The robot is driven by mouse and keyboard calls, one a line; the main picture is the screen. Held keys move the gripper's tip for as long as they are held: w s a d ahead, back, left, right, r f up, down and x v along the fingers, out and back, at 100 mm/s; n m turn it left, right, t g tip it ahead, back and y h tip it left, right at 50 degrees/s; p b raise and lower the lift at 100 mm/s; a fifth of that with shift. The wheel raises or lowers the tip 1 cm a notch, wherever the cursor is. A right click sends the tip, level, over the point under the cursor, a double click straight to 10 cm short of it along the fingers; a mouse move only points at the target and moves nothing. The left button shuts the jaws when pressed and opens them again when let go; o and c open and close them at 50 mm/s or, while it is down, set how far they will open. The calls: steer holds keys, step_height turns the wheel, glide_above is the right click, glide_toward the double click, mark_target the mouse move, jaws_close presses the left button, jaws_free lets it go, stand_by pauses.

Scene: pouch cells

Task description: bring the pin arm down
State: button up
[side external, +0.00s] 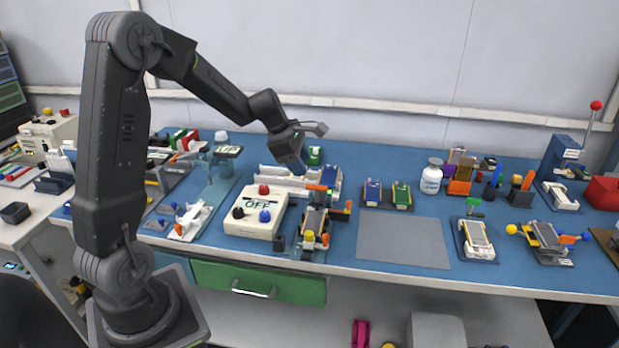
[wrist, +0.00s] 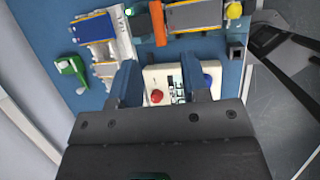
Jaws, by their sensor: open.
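My gripper (side external: 293,160) hangs above the back of the bench, behind the white control box (side external: 259,212). In the wrist view its two blue fingers (wrist: 160,78) are apart with nothing held between them. An orange bar (side external: 319,187), which may be the pin arm, is on the cell fixture (side external: 315,222) right of the box. The bar also shows in the wrist view (wrist: 158,22), apart from my fingers. I cannot tell its tilt for certain.
A white rail-like fixture (side external: 284,180) lies below my gripper. A green object (side external: 314,155) is close behind it. A lever press (side external: 563,160) stands at far right.

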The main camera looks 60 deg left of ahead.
steer(key=v, duration=0.3)
steer(key=shift+s+r, duration=0.15)
steer(key=shift+r, duration=0.15)
steer(key=s+d+r+m, duration=0.3)
steer(key=s+d+m, duration=0.1)
steer(key=d+m, duration=0.2)
steer(key=s+d+r+m, duration=0.4)
steer(key=d+m, duration=0.2)
steer(key=d, duration=0.1)
steer(key=s+d+m+y, duration=0.1)
steer(key=s+d+m, duration=0.6)
steer(key=s+m, duration=0.6)
steer(key=shift+r+m+t+y, duration=0.3)
steer(key=shift+m+t, duration=0.1)
steer(key=shift+m, duration=0.4)
steer(key=shift+s, duration=0.1)
